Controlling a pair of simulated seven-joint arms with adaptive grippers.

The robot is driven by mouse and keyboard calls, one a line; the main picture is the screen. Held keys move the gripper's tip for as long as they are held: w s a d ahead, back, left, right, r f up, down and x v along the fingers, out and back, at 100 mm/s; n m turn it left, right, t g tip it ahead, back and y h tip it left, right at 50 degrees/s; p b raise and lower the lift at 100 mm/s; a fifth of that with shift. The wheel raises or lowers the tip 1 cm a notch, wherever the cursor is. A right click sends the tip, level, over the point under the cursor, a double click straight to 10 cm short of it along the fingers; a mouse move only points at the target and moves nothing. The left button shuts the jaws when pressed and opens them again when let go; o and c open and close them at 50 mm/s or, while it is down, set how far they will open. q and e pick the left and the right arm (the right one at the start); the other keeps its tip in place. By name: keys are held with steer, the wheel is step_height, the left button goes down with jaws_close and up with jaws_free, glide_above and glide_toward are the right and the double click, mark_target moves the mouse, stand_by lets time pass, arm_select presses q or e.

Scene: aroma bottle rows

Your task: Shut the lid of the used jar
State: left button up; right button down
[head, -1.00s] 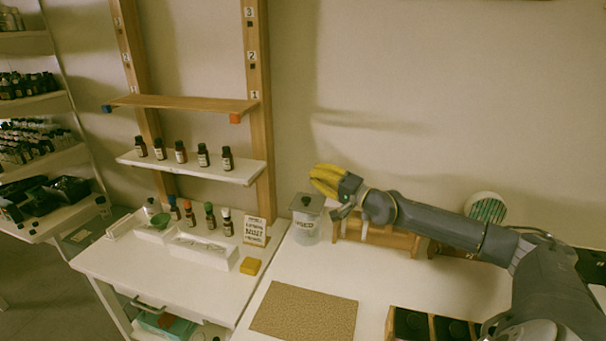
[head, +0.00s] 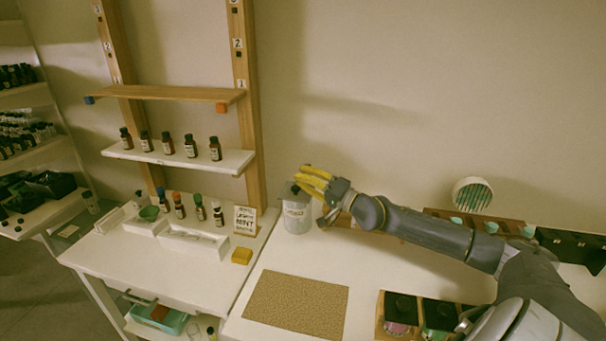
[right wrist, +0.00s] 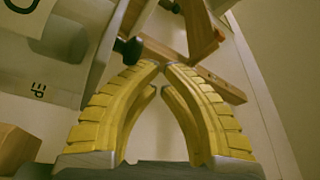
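The used jar (head: 297,217) is a pale, see-through container with a label. It stands on the white table right of the small sign. Its lid has a dark knob (head: 295,189), seen at the jar's top beside my yellow fingers. The fingers partly cover the lid, so I cannot tell whether it sits fully shut. My right gripper (head: 306,176) is at the top right of the jar. In the right wrist view its fingertips (right wrist: 164,66) meet with nothing visible between them. The jar (right wrist: 50,60) and dark knob (right wrist: 128,49) are left of the fingers there. My left gripper is out of view.
A wooden rack stands behind my right arm. A cork mat (head: 295,304) lies in front of the jar, with a yellow block (head: 242,256) to its left. White trays (head: 195,243) and several bottles stand farther left, below a bottle shelf (head: 180,158).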

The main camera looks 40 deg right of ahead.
steer(key=shift+s+f, duration=0.2)
stand_by(0.6)
steer(key=shift+s+d+f, duration=0.1)
steer(key=shift+s+d, duration=0.05)
steer(key=shift+s, duration=0.3)
steer(key=v, duration=1)
steer(key=shift+s, duration=0.3)
steer(key=shift+d, duration=0.1)
